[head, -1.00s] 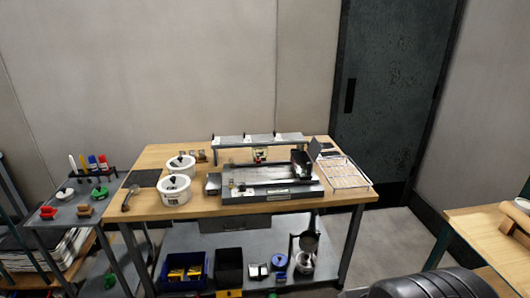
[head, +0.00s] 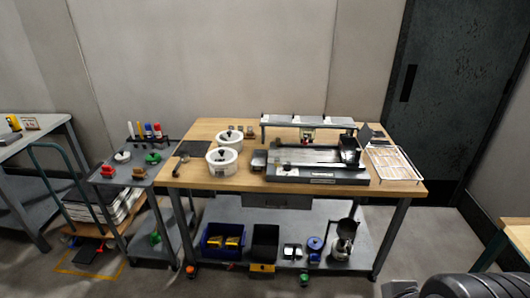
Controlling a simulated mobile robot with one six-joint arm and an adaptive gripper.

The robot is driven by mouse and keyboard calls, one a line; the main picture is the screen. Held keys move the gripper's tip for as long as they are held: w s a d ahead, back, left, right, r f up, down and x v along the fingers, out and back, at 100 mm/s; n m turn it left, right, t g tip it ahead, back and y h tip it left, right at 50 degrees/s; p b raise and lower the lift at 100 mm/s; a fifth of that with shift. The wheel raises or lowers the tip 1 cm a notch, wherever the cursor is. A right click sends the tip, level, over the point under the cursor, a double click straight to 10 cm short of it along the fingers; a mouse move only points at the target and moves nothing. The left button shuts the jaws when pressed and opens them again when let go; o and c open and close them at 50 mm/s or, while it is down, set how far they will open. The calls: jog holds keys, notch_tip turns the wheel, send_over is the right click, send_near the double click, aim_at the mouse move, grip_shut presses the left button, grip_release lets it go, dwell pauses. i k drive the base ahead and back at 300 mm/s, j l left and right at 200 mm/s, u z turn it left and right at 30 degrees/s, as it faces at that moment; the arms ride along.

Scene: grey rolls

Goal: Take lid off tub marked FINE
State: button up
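Two white round tubs stand on the left part of the wooden workbench in the head view. The rear tub (head: 219,144) and the front tub (head: 222,171) both have pale lids on, each with a dark knob. The front tub has a dark mark on its side, too small to read. I cannot tell which tub is marked FINE. My gripper is not in view.
The workbench (head: 210,127) also holds a grey machine tray (head: 315,174), a raised shelf (head: 307,121), a wire rack (head: 396,164) and a dark mat (head: 191,148) left of the tubs. A cart (head: 108,180) stands close at left. Floor shows in front.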

aim_at(224, 157)
jog(key=i+j+z, duration=0.1)
jog(key=j+z, duration=0.25)
jog(key=i+j+z, duration=0.1)
jog(key=j+z, duration=0.6)
jog(key=j, duration=0.6)
jog(key=j+z, duration=0.15)
jog(key=j, duration=1)
jog(key=k+j+z, duration=0.15)
jog(key=j, duration=1.05)
jog(key=k+j+z, duration=0.15)
jog(key=j, duration=0.4)
jog(key=k+j, duration=0.1)
jog(key=j, duration=0.6)
jog(key=k+j, duration=0.1)
jog(key=j, duration=0.6)
